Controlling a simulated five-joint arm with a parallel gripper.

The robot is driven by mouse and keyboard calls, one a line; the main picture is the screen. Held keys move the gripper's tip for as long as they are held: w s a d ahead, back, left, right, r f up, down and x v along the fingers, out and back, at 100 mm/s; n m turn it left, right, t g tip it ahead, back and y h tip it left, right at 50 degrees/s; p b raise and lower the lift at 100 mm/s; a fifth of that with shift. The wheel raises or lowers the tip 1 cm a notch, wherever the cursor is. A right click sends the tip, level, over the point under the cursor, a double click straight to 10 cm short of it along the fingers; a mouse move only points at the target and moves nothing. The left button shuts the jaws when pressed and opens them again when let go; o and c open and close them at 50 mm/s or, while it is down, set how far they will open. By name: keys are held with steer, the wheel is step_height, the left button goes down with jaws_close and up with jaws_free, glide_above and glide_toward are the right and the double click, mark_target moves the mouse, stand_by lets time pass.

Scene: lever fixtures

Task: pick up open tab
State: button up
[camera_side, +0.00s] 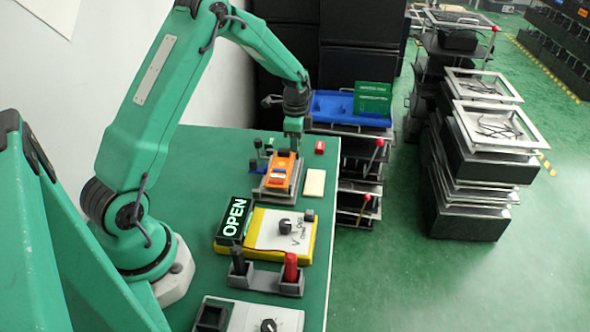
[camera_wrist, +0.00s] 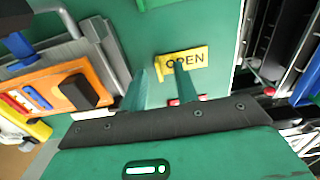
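A yellow tab marked OPEN (camera_wrist: 190,59) lies on the green table in the wrist view. A pale flat block (camera_side: 314,183) right of the orange device in the side view seems to be this tab, its lettering not readable there. My gripper (camera_wrist: 160,72) is open and empty, its two green fingers apart. The tip of its right finger overlaps the tab's lower left part in the picture; I cannot tell the height between them. In the side view my gripper (camera_side: 293,142) hangs by the far end of the orange device, beyond the pale block.
The orange device (camera_side: 278,176) stands left of the tab. A small red block (camera_side: 320,147) lies near the table's right edge. A black OPEN sign (camera_side: 234,219) stands on a yellow-edged box (camera_side: 259,249). Nearer are a grey holder with a red handle (camera_side: 291,268) and a knob panel (camera_side: 287,319).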

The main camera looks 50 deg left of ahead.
steer(key=shift+c, duration=0.2)
jaws_close()
steer(key=shift+r, duration=0.1)
steer(key=shift+r, duration=0.8)
step_height(320, 180, up, 2)
steer(key=shift+r, duration=0.2)
steer(key=s+d+r, duration=0.2)
steer(key=d+r, duration=0.5)
steer(key=d, duration=0.4)
steer(key=shift+s+d, duration=0.2)
steer(key=shift+s, duration=0.15)
steer(key=shift+f, duration=0.1)
